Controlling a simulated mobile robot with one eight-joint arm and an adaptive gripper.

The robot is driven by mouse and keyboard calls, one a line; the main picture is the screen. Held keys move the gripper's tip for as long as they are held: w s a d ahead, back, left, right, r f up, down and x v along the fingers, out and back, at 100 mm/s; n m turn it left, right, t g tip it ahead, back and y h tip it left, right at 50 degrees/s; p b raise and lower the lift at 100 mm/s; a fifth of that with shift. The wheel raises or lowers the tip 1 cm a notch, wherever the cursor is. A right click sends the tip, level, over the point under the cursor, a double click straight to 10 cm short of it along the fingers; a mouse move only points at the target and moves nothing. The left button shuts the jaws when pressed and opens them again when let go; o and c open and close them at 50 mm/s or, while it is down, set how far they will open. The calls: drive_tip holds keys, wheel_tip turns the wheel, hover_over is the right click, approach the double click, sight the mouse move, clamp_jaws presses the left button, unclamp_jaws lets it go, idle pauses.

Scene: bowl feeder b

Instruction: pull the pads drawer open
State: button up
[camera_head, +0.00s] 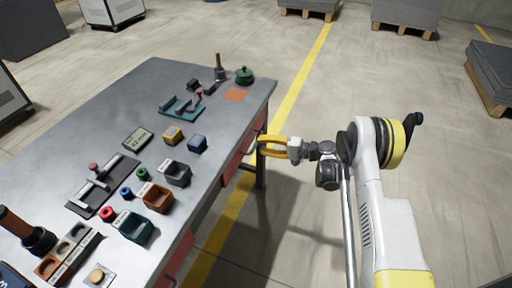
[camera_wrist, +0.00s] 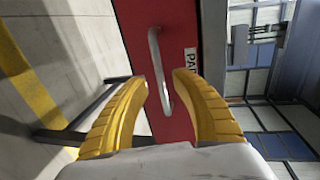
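The pads drawer has a red front (camera_wrist: 180,25) with a pale metal bar handle (camera_wrist: 153,48). Whether either finger touches the bar I cannot tell. In the head view, my gripper (camera_head: 261,145) is at the table's right side, beside the red drawer front (camera_head: 234,161). The drawer looks shut there, though the gripper partly hides the area.
The grey workbench (camera_head: 130,85) holds colored bins, fixtures and a green-lidded pot (camera_head: 244,75). Another red front (camera_head: 178,258) shows nearer along the same side. The floor right of the bench, with a yellow line (camera_head: 303,80), is clear around my arm. Pallets stand far back.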

sight(256, 143)
drive_tip(key=shift+b+x, duration=0.35)
drive_tip(key=shift+x, duration=1.25)
clamp_jaws()
